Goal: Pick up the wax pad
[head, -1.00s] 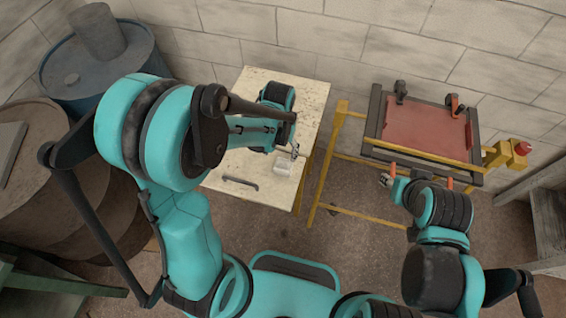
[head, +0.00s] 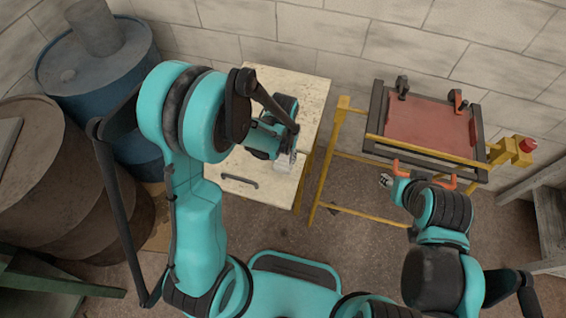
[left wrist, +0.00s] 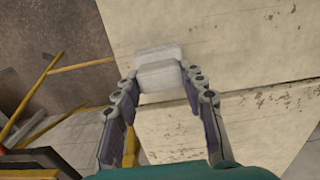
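The wax pad, a small whitish block (head: 284,168), lies on the front right part of the pale worn cabinet top (head: 310,92). In the left wrist view the pad (left wrist: 160,74) sits between and slightly beyond my fingertips. My left gripper (head: 285,153) is over the pad and partly hidden by its own arm; in the left wrist view it (left wrist: 162,82) is open, one finger on each side of the pad. I cannot tell whether the fingers touch it. My right gripper (head: 385,181) is small and low beside the yellow frame, away from the pad.
A blue drum (head: 100,75) and a brown drum (head: 60,190) stand at the left.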

